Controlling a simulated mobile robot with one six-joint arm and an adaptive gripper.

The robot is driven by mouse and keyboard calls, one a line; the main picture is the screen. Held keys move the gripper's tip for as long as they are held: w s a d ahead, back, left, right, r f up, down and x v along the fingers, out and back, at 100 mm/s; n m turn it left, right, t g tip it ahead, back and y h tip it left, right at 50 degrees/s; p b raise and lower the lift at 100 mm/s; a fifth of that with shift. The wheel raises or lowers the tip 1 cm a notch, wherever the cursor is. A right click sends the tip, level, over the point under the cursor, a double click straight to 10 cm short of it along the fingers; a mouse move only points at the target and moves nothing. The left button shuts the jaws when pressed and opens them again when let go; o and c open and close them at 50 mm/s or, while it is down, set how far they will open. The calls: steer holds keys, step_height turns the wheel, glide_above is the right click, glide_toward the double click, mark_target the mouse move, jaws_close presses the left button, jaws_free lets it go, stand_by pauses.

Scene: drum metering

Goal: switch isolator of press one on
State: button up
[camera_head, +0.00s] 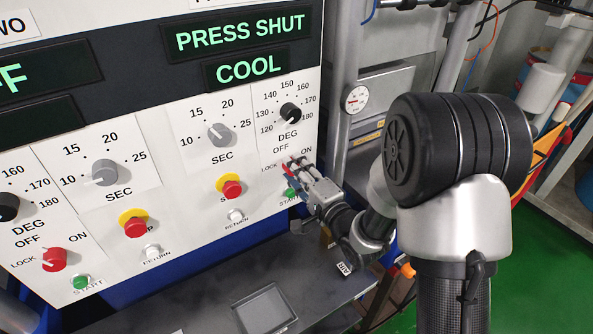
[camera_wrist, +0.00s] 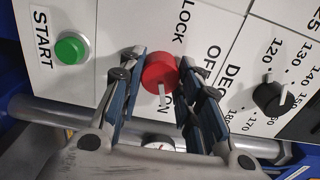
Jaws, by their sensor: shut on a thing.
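The red isolator knob (camera_wrist: 159,69) of the right-hand panel sits between my fingers in the wrist view. My gripper (camera_wrist: 164,84) is shut on this knob, one blue finger on each side. In the head view my gripper (camera_head: 297,172) reaches the lower right panel and mostly hides the knob. The display (camera_head: 238,36) above reads PRESS SHUT, and a smaller one (camera_head: 245,69) reads COOL. The panel's number is cut off.
A green START button (camera_wrist: 71,48) is close beside my fingers. A black DEG dial (camera_wrist: 272,96) lies on the other side. The left panel, ending in "WO", has its own red isolator knob (camera_head: 54,259). A dark shelf (camera_head: 215,300) juts out below.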

stand_by(0.3)
steer(key=o, duration=1)
steer(key=shift+o, duration=0.2)
steer(key=v, duration=0.7)
steer(key=shift+s+d, duration=0.15)
steer(key=shift+s, duration=0.05)
